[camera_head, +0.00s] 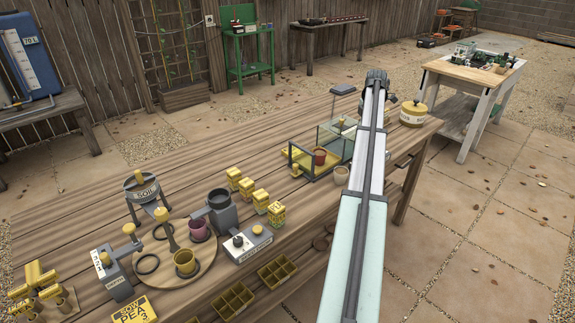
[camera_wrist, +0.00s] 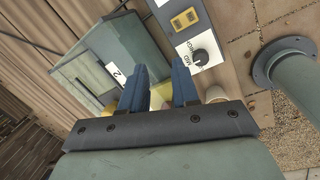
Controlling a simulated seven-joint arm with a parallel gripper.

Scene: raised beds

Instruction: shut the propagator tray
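The propagator tray (camera_head: 303,167) is a low box with yellow edges on the wooden bench, with a terracotta pot (camera_head: 320,156) inside. A clear cover (camera_head: 334,139) shows over its right part, while the left part looks uncovered. My arm hides some of the right side, so I cannot tell exactly how the cover sits. In the wrist view, a clear greenish box (camera_wrist: 85,72) with a white label "2" (camera_wrist: 117,73) lies beyond my gripper (camera_wrist: 160,88). The two blue fingers are apart, with no clear hold on anything. In the head view the fingers are hidden by my arm.
A grey control box with a knob (camera_wrist: 200,57) is close by in the wrist view. A small pale pot (camera_head: 341,176) stands in front of the tray. Yellow blocks (camera_head: 261,199) and a round lidded tin (camera_head: 413,113) stand to either side.

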